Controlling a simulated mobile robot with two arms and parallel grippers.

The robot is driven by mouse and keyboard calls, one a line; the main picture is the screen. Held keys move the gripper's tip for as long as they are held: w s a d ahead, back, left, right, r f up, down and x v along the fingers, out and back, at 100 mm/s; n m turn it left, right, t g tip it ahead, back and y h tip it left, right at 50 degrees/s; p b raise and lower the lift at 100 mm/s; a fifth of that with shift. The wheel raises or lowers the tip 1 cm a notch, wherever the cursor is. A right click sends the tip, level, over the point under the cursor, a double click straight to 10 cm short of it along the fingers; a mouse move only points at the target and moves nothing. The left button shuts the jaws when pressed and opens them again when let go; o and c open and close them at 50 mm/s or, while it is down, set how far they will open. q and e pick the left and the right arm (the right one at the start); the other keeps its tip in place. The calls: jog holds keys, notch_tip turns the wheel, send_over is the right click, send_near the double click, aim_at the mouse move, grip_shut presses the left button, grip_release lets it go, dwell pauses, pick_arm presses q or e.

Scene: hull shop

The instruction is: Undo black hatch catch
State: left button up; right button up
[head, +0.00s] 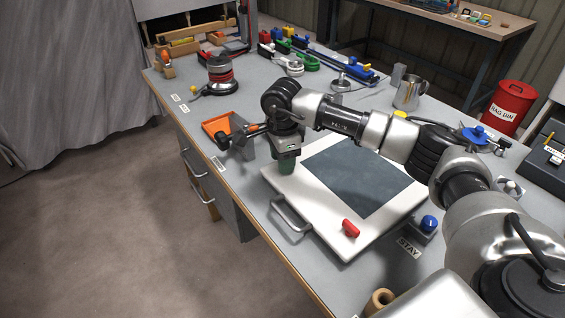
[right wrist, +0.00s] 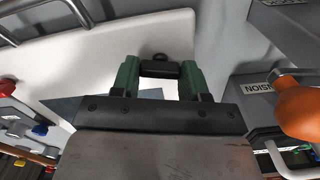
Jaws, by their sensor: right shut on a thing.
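The white hatch (head: 285,190) with a dark grey window (head: 365,177) lies on the bench. My right gripper (head: 287,164) points down at its far left corner. In the right wrist view my right gripper (right wrist: 159,82) has its green fingers on either side of the black hatch catch (right wrist: 159,70), shut on it. The catch is at the edge of the white hatch; in the head view the gripper hides it. A red catch (head: 350,228) shows at the hatch's near side. My left gripper is not in view.
A metal handle (head: 290,216) is on the hatch's left edge. An orange tray (head: 216,126) lies left of the gripper. A steel jug (head: 409,93) and a red bin (head: 511,106) are farther back.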

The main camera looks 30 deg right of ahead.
jog(key=shift+n+b, duration=0.55)
jog(key=shift+n, duration=0.95)
jog(key=o, duration=0.9)
jog(key=shift+r, duration=0.1)
notch_tip(320, 180, up, 11)
jog(key=shift+f, duration=0.15)
